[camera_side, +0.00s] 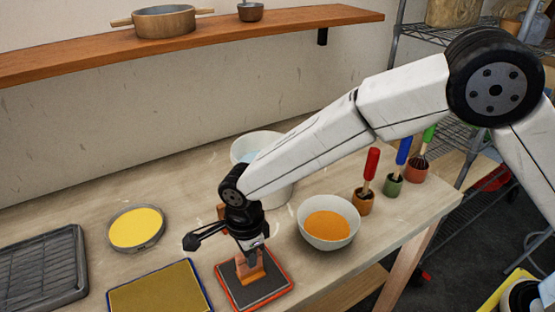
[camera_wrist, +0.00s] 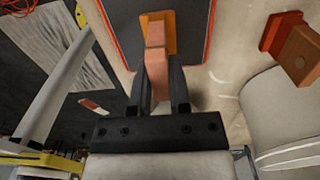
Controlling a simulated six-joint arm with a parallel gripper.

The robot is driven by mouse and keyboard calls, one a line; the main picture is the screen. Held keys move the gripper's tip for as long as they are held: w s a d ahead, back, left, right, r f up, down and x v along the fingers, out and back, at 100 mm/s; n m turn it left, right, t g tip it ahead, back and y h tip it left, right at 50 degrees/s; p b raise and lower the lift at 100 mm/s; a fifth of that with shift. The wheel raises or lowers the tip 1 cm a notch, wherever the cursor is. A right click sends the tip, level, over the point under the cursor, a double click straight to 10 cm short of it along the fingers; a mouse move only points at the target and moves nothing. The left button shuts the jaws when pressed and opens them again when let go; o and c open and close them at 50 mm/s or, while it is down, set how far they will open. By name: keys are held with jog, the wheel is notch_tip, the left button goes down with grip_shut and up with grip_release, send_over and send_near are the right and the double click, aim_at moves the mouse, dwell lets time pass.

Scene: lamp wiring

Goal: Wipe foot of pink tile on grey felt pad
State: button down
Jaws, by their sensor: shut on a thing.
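My gripper (camera_wrist: 158,92) is shut on the pink tile (camera_wrist: 156,62), with one dark finger on each side of it. The far end of the tile shows orange in the wrist view. In the side view the pink tile (camera_side: 243,266) stands roughly upright below my gripper (camera_side: 250,252), over the middle of the grey felt pad (camera_side: 268,288). The pad has a red-orange rim and also shows in the wrist view (camera_wrist: 190,22). The tile's foot is at or just above the felt; I cannot tell whether it touches.
A bowl of orange liquid (camera_side: 328,226) stands right of the pad. A yellow pad (camera_side: 160,290) and a round yellow dish (camera_side: 136,228) lie left. A white bucket (camera_side: 277,190) stands behind my gripper. A brown block with a red end (camera_wrist: 298,50) is near the pad.

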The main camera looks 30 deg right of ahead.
jog(key=shift+d, duration=0.35)
jog(key=shift+d, duration=1.85)
jog(key=shift+a, duration=0.2)
jog(key=shift+a+f, duration=0.15)
jog(key=shift+a, duration=1.7)
jog(key=shift+a, duration=0.15)
jog(key=shift+a, duration=1.85)
notch_tip(320, 180, up, 6)
